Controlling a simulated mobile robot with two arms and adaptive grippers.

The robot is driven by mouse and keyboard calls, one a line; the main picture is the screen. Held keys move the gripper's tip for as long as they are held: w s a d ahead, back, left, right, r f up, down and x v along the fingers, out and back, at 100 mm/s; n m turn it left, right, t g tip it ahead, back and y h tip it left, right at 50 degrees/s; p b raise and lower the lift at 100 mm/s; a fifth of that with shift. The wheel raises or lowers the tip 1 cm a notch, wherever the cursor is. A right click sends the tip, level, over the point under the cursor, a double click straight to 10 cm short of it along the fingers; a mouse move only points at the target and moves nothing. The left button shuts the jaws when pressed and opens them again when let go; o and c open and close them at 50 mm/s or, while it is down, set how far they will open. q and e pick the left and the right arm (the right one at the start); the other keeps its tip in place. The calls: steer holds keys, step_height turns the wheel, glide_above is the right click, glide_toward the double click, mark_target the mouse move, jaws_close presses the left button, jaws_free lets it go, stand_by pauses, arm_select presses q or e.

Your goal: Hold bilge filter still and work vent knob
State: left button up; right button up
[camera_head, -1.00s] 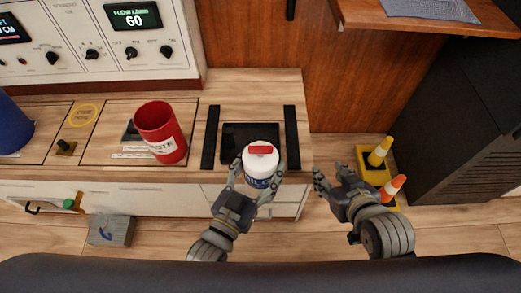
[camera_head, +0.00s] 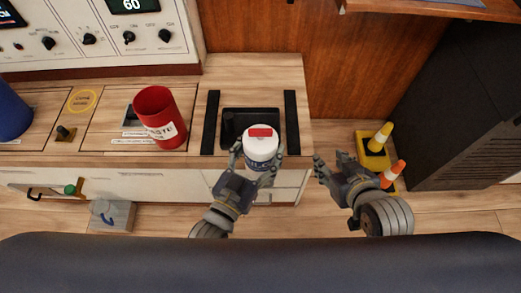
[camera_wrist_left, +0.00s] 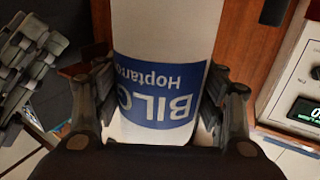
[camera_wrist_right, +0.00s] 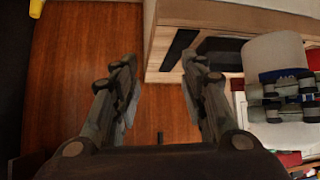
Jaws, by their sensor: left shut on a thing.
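The bilge filter (camera_head: 262,150) is a white canister with a blue label and a red mark (camera_head: 260,132) on its white top. It is upright at the counter's front edge, before a black tray. My left gripper (camera_head: 257,162) is shut on its sides; in the left wrist view the filter (camera_wrist_left: 160,85) fills the space between the fingers. My right gripper (camera_head: 331,163) is open and empty to the right of the filter, apart from it. In the right wrist view its fingers (camera_wrist_right: 160,65) are spread with nothing between them. I cannot make out a separate vent knob.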

arm_select(q)
steer(key=shift+w, duration=0.85)
steer(key=w+f+b, duration=0.1)
steer(key=w+f, duration=0.2)
steer(key=w, duration=0.4)
steer(key=shift+w+b, duration=0.3)
steer(key=shift+w, duration=0.1)
steer(key=shift+w+a+f+b, duration=0.1)
steer(key=shift+w+f+b, duration=0.1)
steer(key=shift+w, duration=0.4)
steer(key=shift+w+f+b, duration=0.2)
steer(key=shift+w, duration=0.35)
steer(key=shift+w+f, duration=0.2)
steer(key=shift+w, duration=0.55)
steer(key=shift+w+r+b, duration=0.15)
steer(key=shift+w+b, duration=0.25)
steer(key=shift+w, duration=0.25)
arm_select(e)
steer(key=w+a+r+t+y, duration=0.1)
steer(key=w+a+r+t, duration=0.1)
steer(key=r, duration=0.5)
steer(key=w+a+r+t+y, duration=0.1)
steer(key=w+r+t, duration=0.3)
steer(key=r+t, duration=0.2)
steer(key=shift+w+a+r+y, duration=0.3)
steer(key=shift+w+a+r, duration=0.05)
